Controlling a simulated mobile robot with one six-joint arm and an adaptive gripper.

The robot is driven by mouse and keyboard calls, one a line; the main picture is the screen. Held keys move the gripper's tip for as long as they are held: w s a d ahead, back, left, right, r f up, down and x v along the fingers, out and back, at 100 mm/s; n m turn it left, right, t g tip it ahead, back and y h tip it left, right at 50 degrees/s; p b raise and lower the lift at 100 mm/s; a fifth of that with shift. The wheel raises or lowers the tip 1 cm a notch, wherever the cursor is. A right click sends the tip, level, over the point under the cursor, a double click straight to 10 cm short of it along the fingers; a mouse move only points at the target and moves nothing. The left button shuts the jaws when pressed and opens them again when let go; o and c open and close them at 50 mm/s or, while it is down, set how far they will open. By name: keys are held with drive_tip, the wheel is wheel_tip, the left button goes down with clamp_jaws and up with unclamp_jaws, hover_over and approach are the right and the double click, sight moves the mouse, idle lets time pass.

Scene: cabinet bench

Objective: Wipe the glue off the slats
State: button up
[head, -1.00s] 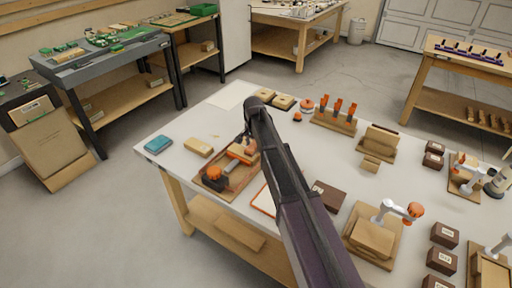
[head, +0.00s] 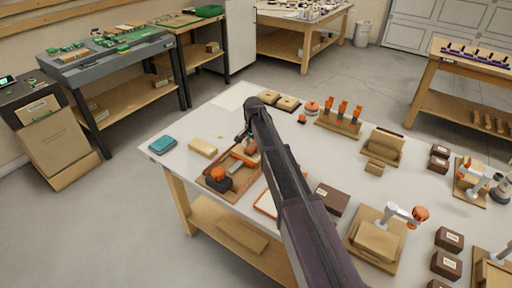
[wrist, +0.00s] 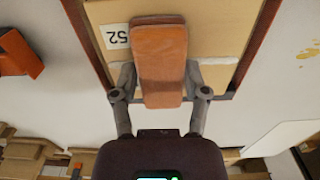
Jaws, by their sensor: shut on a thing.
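My gripper (wrist: 160,88) is shut on a rounded brown-orange block (wrist: 160,50), with a finger on each side of it. In the head view my gripper (head: 248,138) is over the far end of a brown wooden tray (head: 232,190); the arm partly hides it. Below the block in the wrist view lies a tan board (wrist: 222,25) with a "52" label, between dark tray edges. Pale wood shows beside the fingers. I cannot tell whether the block touches the wood. I cannot make out glue on the slats; yellow spots (wrist: 307,53) lie on the white bench top.
A tan block (head: 203,147) and a blue pad (head: 162,144) lie left of the tray. An orange-and-black tool (head: 218,178) sits at its near end. A dark box (head: 331,198) and a small robot arm model (head: 405,214) stand to the right.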

sight(245, 146)
drive_tip(key=shift+w+a, duration=0.15)
drive_tip(key=shift+a, duration=0.1)
idle(0.3)
drive_tip(key=shift+w+a, duration=0.5)
drive_tip(key=shift+a, duration=0.25)
drive_tip(key=shift+w+a, duration=0.1)
drive_tip(key=shift+w+a, duration=0.5)
drive_tip(key=shift+a, duration=0.25)
drive_tip(key=shift+a, duration=0.1)
idle(0.3)
drive_tip(key=shift+w+a, duration=0.6)
drive_tip(key=shift+a, duration=0.2)
drive_tip(key=shift+s+d, duration=0.1)
drive_tip(key=shift+s+d, duration=0.55)
drive_tip(key=shift+d, duration=0.3)
